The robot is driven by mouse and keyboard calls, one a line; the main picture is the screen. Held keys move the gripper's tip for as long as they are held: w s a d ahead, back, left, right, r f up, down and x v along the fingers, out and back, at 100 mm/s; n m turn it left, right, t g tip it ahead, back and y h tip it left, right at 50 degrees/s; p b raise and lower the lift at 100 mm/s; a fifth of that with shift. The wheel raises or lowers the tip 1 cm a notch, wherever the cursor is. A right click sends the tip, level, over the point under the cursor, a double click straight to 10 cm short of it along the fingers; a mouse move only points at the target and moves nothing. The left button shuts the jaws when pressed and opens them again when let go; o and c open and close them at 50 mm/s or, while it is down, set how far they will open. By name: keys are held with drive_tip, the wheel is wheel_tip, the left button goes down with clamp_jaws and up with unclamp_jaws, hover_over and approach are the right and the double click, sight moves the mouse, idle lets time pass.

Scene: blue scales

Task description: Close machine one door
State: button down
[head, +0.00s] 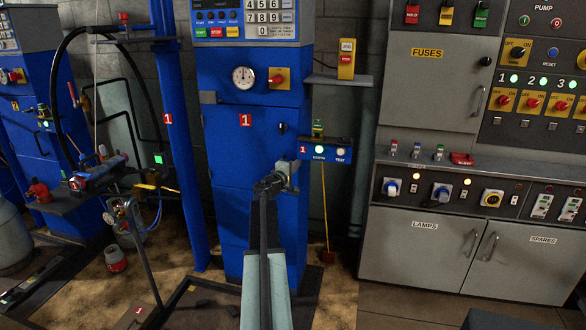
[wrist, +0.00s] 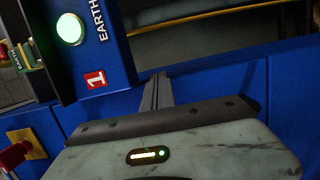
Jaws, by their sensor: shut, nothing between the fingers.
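Machine one is the blue cabinet (head: 228,135) with a red "1" label, left of centre in the head view. A dial and a yellow-and-red switch are on its upper front. Its lower blue front panel (head: 228,195) looks about flush, but I cannot tell whether a door there is ajar. My gripper (head: 270,184) is in front of the panel's right side, beside a grey block (head: 291,174), partly hiding it. In the wrist view my gripper (wrist: 156,90) is shut and empty, pointing at a blue surface. Contact cannot be told.
A blue EARTH/TEST box (head: 325,153) with a lit green lamp juts out right of the cabinet. A blue post (head: 178,130) stands to its left. Grey consoles (head: 430,90) fill the right. A stand with gauges (head: 125,215) is at left.

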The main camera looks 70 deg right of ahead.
drive_tip(key=s+a, duration=0.1)
drive_tip(key=a, duration=1.2)
drive_tip(key=shift+s+a, duration=0.4)
